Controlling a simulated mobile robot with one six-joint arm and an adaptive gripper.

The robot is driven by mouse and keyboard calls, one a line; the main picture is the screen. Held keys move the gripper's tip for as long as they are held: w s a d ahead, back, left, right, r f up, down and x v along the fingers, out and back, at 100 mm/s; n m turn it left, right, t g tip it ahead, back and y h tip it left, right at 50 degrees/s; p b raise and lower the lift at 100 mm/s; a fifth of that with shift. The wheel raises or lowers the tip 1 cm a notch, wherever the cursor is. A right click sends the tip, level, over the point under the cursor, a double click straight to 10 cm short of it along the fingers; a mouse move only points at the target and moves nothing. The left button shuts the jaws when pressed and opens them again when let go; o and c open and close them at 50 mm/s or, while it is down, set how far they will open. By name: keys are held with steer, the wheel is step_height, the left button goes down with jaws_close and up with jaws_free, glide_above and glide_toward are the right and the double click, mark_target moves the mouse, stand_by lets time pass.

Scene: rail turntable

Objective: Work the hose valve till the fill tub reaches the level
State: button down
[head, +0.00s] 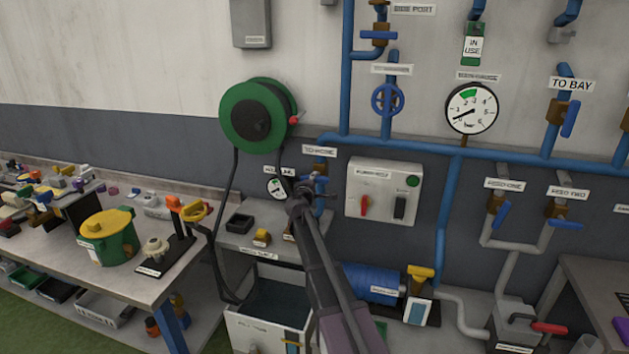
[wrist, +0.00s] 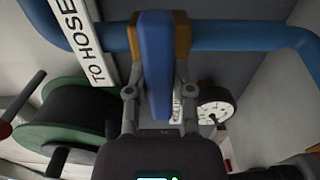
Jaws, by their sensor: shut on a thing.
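My gripper (head: 304,192) is at the hose valve under the green reel. In the wrist view, my gripper (wrist: 159,92) is shut on the valve's blue lever (wrist: 156,50), one finger on each side. The lever lies along the gripper's line, across the blue pipe. The brass valve body (wrist: 183,42) shows behind it, beside a "TO HOSE" label (wrist: 88,45). The white fill tub (head: 257,333) stands low below the bench, with dark contents inside. Its exact level and any level mark cannot be made out. My arm covers the tub's right side.
The green hose reel (head: 238,116) hangs left of the valve, its black hose (head: 221,225) dropping towards the tub. A switch box (head: 383,188) and a bar gauge (head: 471,108) are to the right. A cluttered bench (head: 110,285) stands left.

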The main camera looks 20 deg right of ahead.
stand_by(0.4)
steer(key=shift+c, duration=2.4)
jaws_free()
steer(key=v, duration=1.2)
steer(key=shift+m, duration=0.3)
